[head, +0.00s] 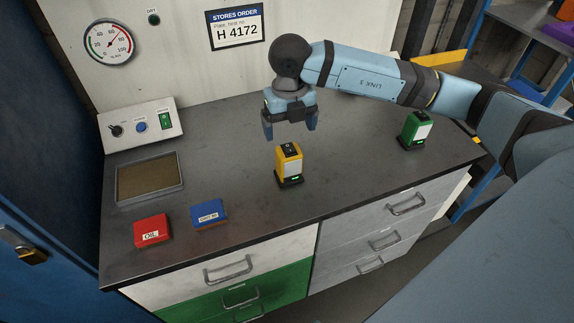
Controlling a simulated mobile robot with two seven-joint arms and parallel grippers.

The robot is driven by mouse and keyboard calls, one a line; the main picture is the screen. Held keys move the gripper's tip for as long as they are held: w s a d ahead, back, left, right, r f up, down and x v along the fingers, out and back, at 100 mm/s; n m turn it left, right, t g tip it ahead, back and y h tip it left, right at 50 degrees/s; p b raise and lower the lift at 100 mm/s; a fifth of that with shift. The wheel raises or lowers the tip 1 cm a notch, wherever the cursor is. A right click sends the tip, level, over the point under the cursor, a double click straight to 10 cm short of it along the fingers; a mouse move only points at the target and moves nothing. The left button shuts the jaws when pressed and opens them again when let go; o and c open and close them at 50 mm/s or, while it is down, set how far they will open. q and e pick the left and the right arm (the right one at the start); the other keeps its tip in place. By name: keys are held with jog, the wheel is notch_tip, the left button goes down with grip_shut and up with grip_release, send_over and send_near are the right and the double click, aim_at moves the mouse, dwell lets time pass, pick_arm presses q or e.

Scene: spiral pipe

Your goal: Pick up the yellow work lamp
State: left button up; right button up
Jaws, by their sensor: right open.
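The yellow work lamp (289,164) stands upright on the dark worktop, near the middle of its front half. It has a black top, a black base and a pale front panel. My right gripper (290,127) is above and slightly behind the lamp, fingers pointing down. Its two fingers are apart, with nothing between them. The gripper appears clear of the lamp. My left gripper is not in the head view.
A green lamp (416,130) stands at the right of the worktop (345,150). A red box (151,231) and a blue box (208,213) lie at the front left. Behind them are a shallow tray (180,185) and a switch panel (141,124). The worktop between the two lamps is clear.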

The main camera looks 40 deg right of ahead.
aim_at(289, 148)
notch_tip(289, 148, down, 9)
jog(key=shift+s+a+f, duration=0.15)
jog(key=shift+f, duration=0.05)
jog(key=c, duration=1.1)
jog(key=shift+c, duration=0.5)
jog(key=shift+r, duration=0.15)
